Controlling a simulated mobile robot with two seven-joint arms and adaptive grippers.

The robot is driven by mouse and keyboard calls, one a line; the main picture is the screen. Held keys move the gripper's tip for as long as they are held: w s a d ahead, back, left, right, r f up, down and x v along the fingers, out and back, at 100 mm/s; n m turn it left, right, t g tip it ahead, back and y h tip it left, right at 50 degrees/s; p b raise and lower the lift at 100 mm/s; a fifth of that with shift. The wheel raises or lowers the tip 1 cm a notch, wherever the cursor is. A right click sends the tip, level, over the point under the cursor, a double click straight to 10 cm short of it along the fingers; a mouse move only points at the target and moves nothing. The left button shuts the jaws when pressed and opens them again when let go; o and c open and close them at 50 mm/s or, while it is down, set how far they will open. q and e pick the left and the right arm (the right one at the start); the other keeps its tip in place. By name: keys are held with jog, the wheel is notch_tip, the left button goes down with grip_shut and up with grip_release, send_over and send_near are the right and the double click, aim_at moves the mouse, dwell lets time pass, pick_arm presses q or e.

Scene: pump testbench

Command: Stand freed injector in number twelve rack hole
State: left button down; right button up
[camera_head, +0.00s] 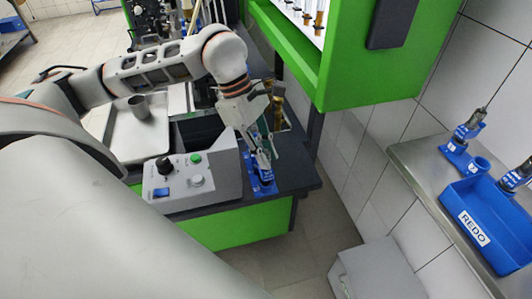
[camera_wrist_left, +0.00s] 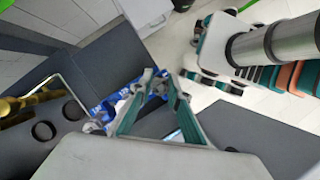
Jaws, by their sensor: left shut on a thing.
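My left gripper (camera_head: 262,152) reaches down over the dark bench top, beside the control box. It is shut on the injector (camera_head: 265,172), a slim part with a blue body, mostly hidden by the fingers. The injector is in or right at the blue holder (camera_head: 262,188) on the bench; I cannot tell if it is clear of it. In the left wrist view, the gripper (camera_wrist_left: 157,98) shows green-padded fingers over the blue holder. The rack (camera_wrist_left: 58,118) with dark round holes and brass parts is at the left there. No hole number is readable. My right gripper is not in view.
The grey control box (camera_head: 195,182) with knobs stands close left of the gripper. A green cabinet (camera_head: 345,75) overhangs at the upper right. A blue REDO tray (camera_head: 468,205) and blue stands with injectors (camera_head: 470,128) are on the right shelf. A metal tray (camera_head: 125,132) lies at left.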

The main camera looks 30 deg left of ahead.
pick_arm(q)
jog(key=shift+f+b, duration=0.45)
jog(key=shift+f, duration=0.15)
jog(key=c, duration=2.2)
grip_release()
jog(key=shift+p+v, duration=2.8)
jog(key=shift+v, duration=2.7)
